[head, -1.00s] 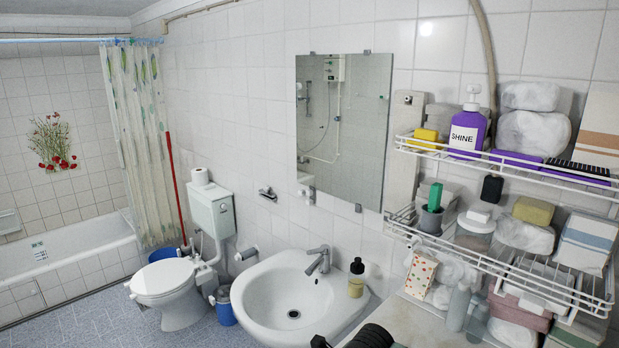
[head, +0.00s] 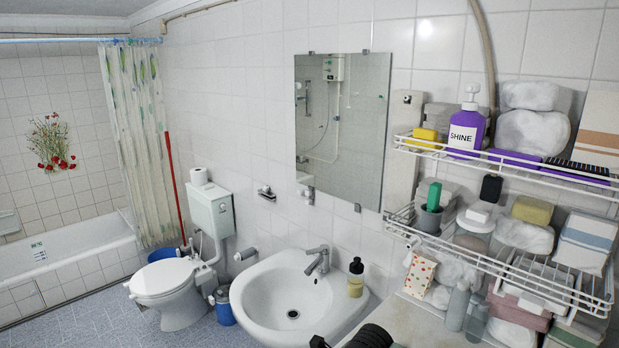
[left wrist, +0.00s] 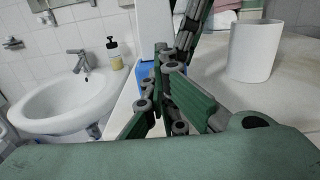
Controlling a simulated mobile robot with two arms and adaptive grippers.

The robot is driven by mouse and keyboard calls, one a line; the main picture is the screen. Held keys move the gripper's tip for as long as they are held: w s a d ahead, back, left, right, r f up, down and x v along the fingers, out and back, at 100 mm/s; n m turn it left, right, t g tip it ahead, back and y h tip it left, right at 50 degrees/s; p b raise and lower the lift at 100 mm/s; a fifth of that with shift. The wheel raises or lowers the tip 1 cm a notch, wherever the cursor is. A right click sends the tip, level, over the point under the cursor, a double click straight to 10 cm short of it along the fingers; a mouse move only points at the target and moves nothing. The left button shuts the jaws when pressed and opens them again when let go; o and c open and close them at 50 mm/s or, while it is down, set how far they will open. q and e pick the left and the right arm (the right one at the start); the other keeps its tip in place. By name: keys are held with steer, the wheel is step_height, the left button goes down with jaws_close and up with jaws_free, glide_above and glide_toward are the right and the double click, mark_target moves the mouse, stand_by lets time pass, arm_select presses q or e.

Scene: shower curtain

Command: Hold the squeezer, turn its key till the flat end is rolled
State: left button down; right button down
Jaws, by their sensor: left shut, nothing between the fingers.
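In the left wrist view my left gripper (left wrist: 163,98) has dark joints and green finger pads. It is shut with nothing between its fingers, over the pale counter to the right of the sink. A blue thing (left wrist: 145,73) shows partly behind the fingers; too little of it is visible to tell whether it is the squeezer. No key or flat tube end can be made out in either view. In the head view only dark parts of my arm show at the bottom edge, and I cannot make out a right gripper.
A white sink (head: 293,300) with a soap bottle (head: 356,278) is left of the counter. A wire shelf (head: 500,260) full of bottles, sponges and towels hangs above the counter's right side. A white cylinder (left wrist: 254,50) stands on the counter, where bare room (left wrist: 275,95) surrounds it.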

arm_select(q)
steer(key=shift+s+d, duration=0.25)
steer(key=shift+d, duration=0.05)
steer(key=shift+s+d+f, duration=0.1)
steer(key=shift+s+f, duration=0.05)
steer(key=shift+s, duration=0.1)
stand_by(0.4)
steer(key=shift+s+d+r, duration=0.1)
steer(key=shift+s+r, duration=0.05)
steer(key=shift+r, duration=0.2)
steer(key=v, duration=0.6)
steer(key=shift+r, duration=0.1)
